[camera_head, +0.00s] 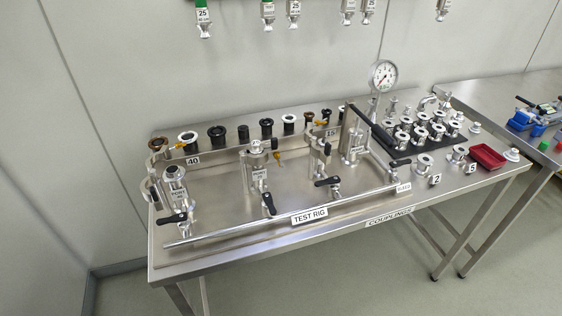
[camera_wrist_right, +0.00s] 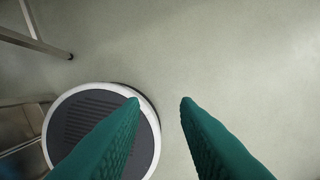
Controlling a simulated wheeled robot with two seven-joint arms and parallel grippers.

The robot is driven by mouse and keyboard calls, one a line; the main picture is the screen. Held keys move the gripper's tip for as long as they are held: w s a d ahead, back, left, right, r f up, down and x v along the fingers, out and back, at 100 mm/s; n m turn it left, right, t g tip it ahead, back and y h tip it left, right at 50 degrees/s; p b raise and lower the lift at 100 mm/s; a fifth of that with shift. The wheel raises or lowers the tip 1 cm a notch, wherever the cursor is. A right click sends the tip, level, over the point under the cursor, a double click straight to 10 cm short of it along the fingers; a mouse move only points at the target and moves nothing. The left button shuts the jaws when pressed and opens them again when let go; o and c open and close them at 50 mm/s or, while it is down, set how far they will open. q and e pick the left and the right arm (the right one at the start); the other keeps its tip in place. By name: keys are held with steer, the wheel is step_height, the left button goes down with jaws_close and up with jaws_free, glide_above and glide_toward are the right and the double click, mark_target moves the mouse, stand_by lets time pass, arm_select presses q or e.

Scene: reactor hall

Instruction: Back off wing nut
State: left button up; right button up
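The test rig, a steel tray (camera_head: 215,205) on a steel table, carries several upright ports with clamps. The left port (camera_head: 175,188) has an open flange on top and a clamp hanging at its left side. The second port (camera_head: 256,178) and third port (camera_head: 319,158) have clamped tops. The fourth port (camera_head: 353,144) stands below the gauge with a long black lever beside it. The wing nut is too small to make out on any clamp. My right gripper (camera_wrist_right: 160,100) has green fingers, held apart and empty over the floor. My left gripper is not in view.
Couplings and black caps line the rack behind the ports. A pressure gauge (camera_head: 383,76) rises at the back. A red tray (camera_head: 486,156) and loose fittings sit at the right. Black-handled valves (camera_head: 268,204) stick out in front. A second table (camera_head: 500,90) adjoins.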

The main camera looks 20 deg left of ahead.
mark_target(279, 158)
steer(key=w+a+r+t, duration=0.1)
steer(key=w+r, duration=0.2)
steer(key=r, duration=0.7)
steer(key=w+a+r+t, duration=0.2)
steer(key=w+r, duration=0.1)
steer(key=r, duration=0.8)
steer(key=w+a+r+t+y, duration=0.1)
steer(key=w+a+r+t, duration=0.2)
steer(key=w+a+r, duration=0.4)
steer(key=w+a+r+t+y, duration=0.1)
steer(key=w+a+r+t, duration=0.3)
steer(key=w, duration=0.5)
steer(key=w+a+r+n+t+y, duration=0.1)
steer(key=w+a+r+n+y, duration=0.25)
steer(key=a, duration=0.45)
steer(key=w+a+r+n+t+y, duration=0.2)
steer(key=w+a+r+n+y, duration=0.15)
steer(key=a, duration=0.45)
steer(key=shift+m+y, duration=0.4)
steer(key=x, duration=1)
steer(key=shift+w+a+r+p, duration=0.1)
steer(key=shift+a+p, duration=0.2)
steer(key=shift+a, duration=0.3)
jaws_close()
